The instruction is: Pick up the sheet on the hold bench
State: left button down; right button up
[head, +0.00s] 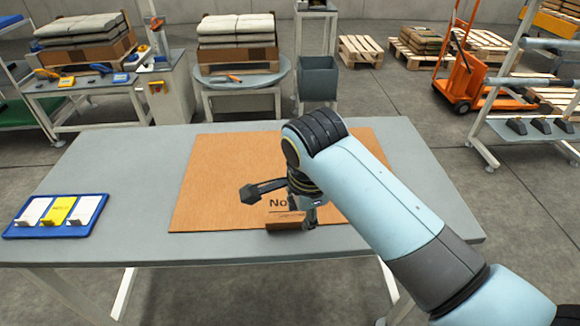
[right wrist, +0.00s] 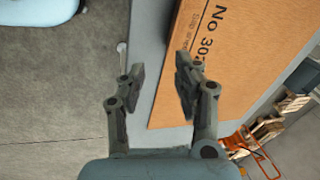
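A large flat brown cardboard sheet (head: 215,180) with dark "No" lettering lies on the grey bench (head: 110,170). My right gripper (head: 282,205) is over the front part of the sheet, near the bench's front edge, and hides some of it. In the right wrist view, the gripper (right wrist: 160,85) has its two fingers apart, with nothing clamped between them. The sheet (right wrist: 235,60) shows there beside and behind the right finger, its edge running near the gap. I cannot tell whether a finger touches it. My left gripper is out of view.
A blue tray (head: 25,229) with white and yellow cards sits at the bench's left end. Behind stand a round table (head: 243,85) with stacked sheets, a grey bin (head: 318,78), pallets (head: 359,50) and an orange pallet truck (head: 458,80). The bench's right end looks clear.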

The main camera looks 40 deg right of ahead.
aim_at(293, 222)
jog(key=w+f+m, duration=0.2)
jog(key=f+m, duration=0.1)
jog(key=shift+w+f, duration=0.1)
jog(key=shift+w, duration=0.25)
jog(key=x, duration=0.5)
jog(key=shift+w+f, duration=0.2)
jog(key=shift+f, duration=0.1)
jog(key=shift+c, duration=0.4)
grip_shut()
